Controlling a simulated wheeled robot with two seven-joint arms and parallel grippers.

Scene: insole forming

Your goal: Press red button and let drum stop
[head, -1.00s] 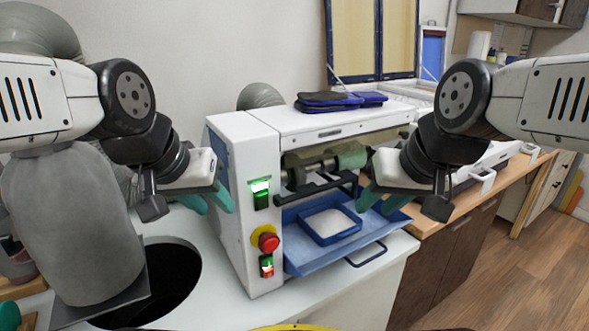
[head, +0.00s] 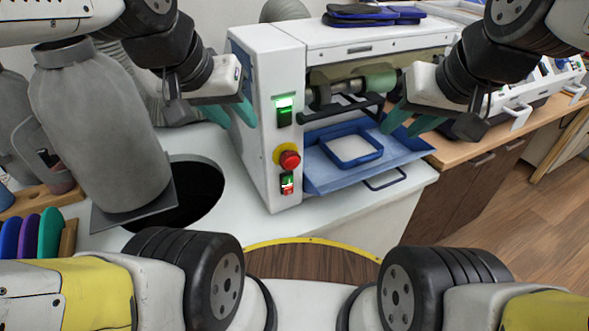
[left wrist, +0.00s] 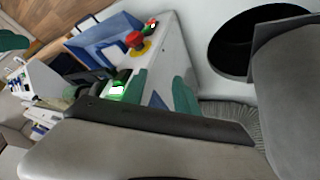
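The white machine (head: 272,180) stands on the white counter. Its front carries a red mushroom button (head: 289,159) on a yellow collar, which also shows in the left wrist view (left wrist: 134,39). A lit green switch (head: 284,110) sits above it and a small red-and-green switch (head: 287,184) below. The green drum (head: 375,83) lies in the machine's opening; whether it turns I cannot tell. My left gripper (head: 232,113), with teal fingers apart and empty, is left of the green switch, higher than the red button. My right gripper (head: 408,120) is open and empty before the drum opening.
A blue tray (head: 400,180) with a blue-rimmed frame (head: 352,150) juts out under the drum. A grey bottle-like vessel (head: 100,120) stands left beside a round black hole (head: 190,195). Bare counter lies in front of the machine.

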